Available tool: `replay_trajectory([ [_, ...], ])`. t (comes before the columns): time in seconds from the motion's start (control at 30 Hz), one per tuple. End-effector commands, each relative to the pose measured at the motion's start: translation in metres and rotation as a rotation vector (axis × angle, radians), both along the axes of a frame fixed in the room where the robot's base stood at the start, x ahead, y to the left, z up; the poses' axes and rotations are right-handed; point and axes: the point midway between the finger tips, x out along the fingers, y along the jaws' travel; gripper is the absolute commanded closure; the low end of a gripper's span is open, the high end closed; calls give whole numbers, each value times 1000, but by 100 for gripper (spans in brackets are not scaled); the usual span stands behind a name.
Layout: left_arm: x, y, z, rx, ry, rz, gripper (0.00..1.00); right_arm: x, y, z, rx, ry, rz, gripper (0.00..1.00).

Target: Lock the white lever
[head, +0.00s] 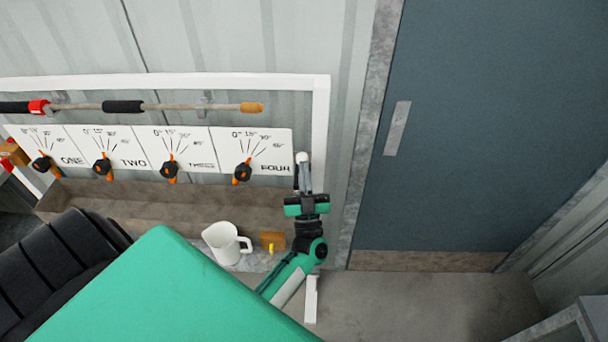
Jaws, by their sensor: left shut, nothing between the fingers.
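A small white rounded piece (302,157), which looks like the end of the white lever, shows at the right edge of the panel marked FOUR. The rest of it is hidden behind my gripper or too small to tell. My left gripper (303,168) points up at the wall, with its fingertips at or just below this white piece. Its fingers are shut with nothing between them. I cannot tell whether they touch the white piece. My right gripper is not in view.
Several dial panels with black and orange knobs (243,172) line the wall inside a white frame (321,115). A rod (180,107) runs above them. A trough (150,200), a white jug (226,243) and a small brown block (272,240) sit below. A door (480,130) is right; floor before it is clear.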

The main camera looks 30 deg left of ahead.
Motion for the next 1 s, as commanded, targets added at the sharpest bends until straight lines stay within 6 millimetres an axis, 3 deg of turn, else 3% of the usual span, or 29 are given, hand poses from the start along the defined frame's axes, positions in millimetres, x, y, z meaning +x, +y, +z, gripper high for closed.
replay_trajectory([
  [1.0,8,4,6,0,-1,-1,100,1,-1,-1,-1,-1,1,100],
])
